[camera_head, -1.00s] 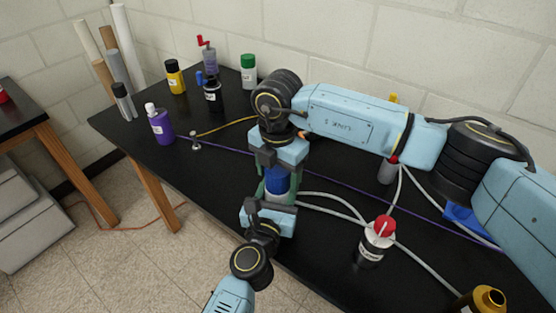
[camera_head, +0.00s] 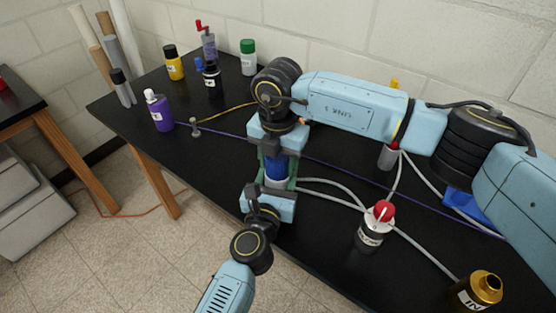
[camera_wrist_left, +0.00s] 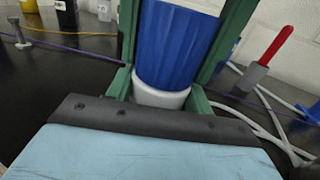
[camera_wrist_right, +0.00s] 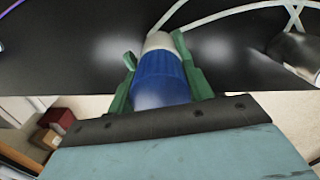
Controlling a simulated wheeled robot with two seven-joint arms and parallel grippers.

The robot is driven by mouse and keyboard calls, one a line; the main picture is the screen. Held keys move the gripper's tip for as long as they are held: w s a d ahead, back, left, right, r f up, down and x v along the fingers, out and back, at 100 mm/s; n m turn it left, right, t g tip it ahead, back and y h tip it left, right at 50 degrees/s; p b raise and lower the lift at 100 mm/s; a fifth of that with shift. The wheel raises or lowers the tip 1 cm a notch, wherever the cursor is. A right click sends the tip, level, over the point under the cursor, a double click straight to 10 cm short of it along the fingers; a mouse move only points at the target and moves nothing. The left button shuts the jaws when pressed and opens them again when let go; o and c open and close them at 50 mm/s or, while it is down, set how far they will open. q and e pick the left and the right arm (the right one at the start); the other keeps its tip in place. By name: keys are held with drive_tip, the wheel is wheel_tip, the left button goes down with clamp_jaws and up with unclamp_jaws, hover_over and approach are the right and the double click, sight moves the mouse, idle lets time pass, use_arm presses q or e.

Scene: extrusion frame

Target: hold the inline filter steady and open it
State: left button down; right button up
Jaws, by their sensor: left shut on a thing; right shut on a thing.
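The inline filter stands upright near the table's front edge, with a blue upper part (camera_head: 275,167) and a white lower part (camera_head: 277,183). In the left wrist view the blue part (camera_wrist_left: 175,45) fills the middle, with white (camera_wrist_left: 160,94) below it. My right gripper (camera_head: 276,159) comes down from above and is shut on the filter's blue part. My left gripper (camera_head: 277,187) comes from the front and is shut on the filter lower down. Their green fingers flank the filter, hiding its sides. The right wrist view shows blue (camera_wrist_right: 161,76) and white (camera_wrist_right: 160,41) between green fingers.
A purple cord (camera_head: 335,168) crosses the black table (camera_head: 215,165). A purple bottle (camera_head: 159,112) and others stand at the back left.

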drive_tip(key=n, duration=0.5)
drive_tip(key=shift+r+n, duration=0.1)
drive_tip(key=shift+n, duration=0.3)
drive_tip(key=n, duration=0.3)
drive_tip(key=shift+n, duration=0.3)
drive_tip(key=n, duration=0.3)
drive_tip(key=shift+n, duration=0.4)
drive_tip(key=n, duration=0.3)
drive_tip(key=shift+n, duration=0.4)
drive_tip(key=n, duration=0.5)
drive_tip(key=shift+n, duration=0.3)
drive_tip(key=n, duration=1.1)
drive_tip(key=shift+r, duration=0.3)
